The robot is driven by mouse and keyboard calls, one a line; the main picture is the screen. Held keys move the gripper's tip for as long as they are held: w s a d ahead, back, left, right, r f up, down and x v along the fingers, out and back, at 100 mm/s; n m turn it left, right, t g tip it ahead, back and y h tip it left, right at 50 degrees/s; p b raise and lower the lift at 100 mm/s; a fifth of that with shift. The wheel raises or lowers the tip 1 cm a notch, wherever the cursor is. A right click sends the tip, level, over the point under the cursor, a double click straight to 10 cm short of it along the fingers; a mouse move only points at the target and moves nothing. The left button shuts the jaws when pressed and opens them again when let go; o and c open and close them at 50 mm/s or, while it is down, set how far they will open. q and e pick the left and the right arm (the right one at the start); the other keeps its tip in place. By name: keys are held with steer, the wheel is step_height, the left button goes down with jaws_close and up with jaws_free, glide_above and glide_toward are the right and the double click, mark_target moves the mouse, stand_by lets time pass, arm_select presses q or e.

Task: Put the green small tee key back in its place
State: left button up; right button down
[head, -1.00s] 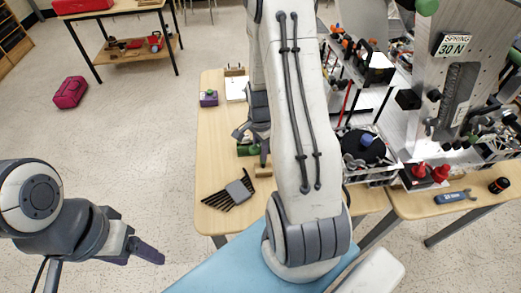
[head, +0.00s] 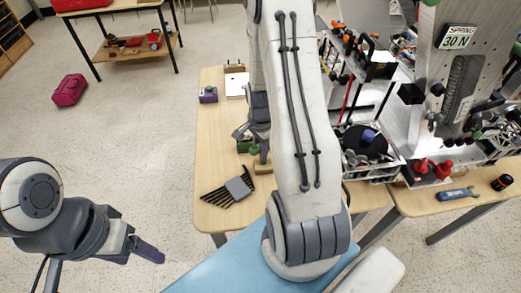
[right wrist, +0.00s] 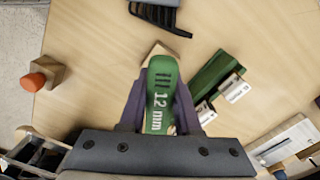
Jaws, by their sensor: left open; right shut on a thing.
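The green tee key shows in the right wrist view as a green handle (right wrist: 160,95) marked "12 mm". My right gripper (right wrist: 158,105) is shut on it, with a dark finger on each side. The key's shaft is hidden beneath the handle. A pale wooden block (right wrist: 158,50) lies just past the handle and is partly covered by it. I cannot tell whether the key touches it. In the head view my right gripper (head: 257,138) is over the left table, partly behind my arm, near the wooden block (head: 263,166). My left gripper (head: 138,250) is open and empty over the floor.
A green box (right wrist: 212,82) with white-labelled parts is right of the key. A black-barred rack (head: 228,191) lies near the table's front edge. A wooden block with an orange top (right wrist: 47,77) is at left. A purple box (head: 208,95) stands farther back. Bare tabletop lies between.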

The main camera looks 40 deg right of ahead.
steer(key=shift+f, duration=0.2)
steer(key=c, duration=0.9)
jaws_free()
steer(key=shift+c, duration=0.2)
steer(key=shift+r, duration=0.1)
steer(key=shift+r+p, duration=1.4)
steer(key=shift+r, duration=0.1)
steer(key=o, duration=0.6)
steer(key=shift+c, duration=0.2)
